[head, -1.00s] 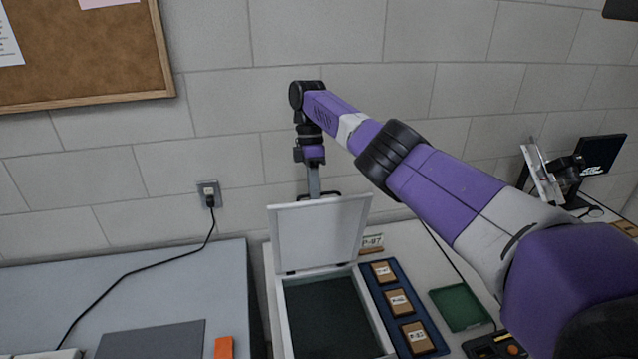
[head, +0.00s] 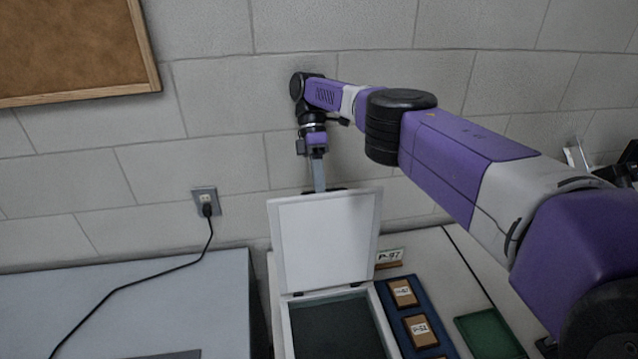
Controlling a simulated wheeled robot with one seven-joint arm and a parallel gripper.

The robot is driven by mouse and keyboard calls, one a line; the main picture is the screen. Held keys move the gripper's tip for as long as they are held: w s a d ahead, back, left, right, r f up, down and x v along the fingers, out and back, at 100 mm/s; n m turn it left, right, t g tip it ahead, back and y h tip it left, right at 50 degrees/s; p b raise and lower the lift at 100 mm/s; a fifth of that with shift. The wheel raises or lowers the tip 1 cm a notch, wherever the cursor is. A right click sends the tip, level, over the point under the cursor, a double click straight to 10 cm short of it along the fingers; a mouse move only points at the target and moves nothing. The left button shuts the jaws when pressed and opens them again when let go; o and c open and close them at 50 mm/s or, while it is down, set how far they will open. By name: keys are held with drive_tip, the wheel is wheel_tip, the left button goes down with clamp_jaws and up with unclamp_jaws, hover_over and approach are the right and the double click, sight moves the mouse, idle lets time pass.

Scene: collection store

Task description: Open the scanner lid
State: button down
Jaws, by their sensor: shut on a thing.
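The scanner lid (head: 325,240) is a pale panel raised steeply on its hinges at the back of the scanner. The scanner body (head: 381,319) has a white rim around a dark bed, which lies uncovered. My gripper (head: 322,187) points down behind the lid's top edge and is shut there on the lid's edge or handle. The lid hides the fingertips, so the exact contact does not show.
A blue tray (head: 433,321) with labelled brown blocks lies right of the scanner, near a P-97 sign (head: 389,257) and a green tray (head: 489,335). A grey table (head: 150,300) stands left. The block wall (head: 230,100) is close behind my gripper.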

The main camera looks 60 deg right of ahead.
drive_tip(key=shift+w+d+f, duration=0.1)
drive_tip(key=shift+d+f, duration=0.05)
drive_tip(key=shift+d, duration=0.1)
drive_tip(key=c, duration=1.5)
unclamp_jaws()
drive_tip(key=shift+w+d, duration=0.1)
drive_tip(key=shift+d, duration=0.05)
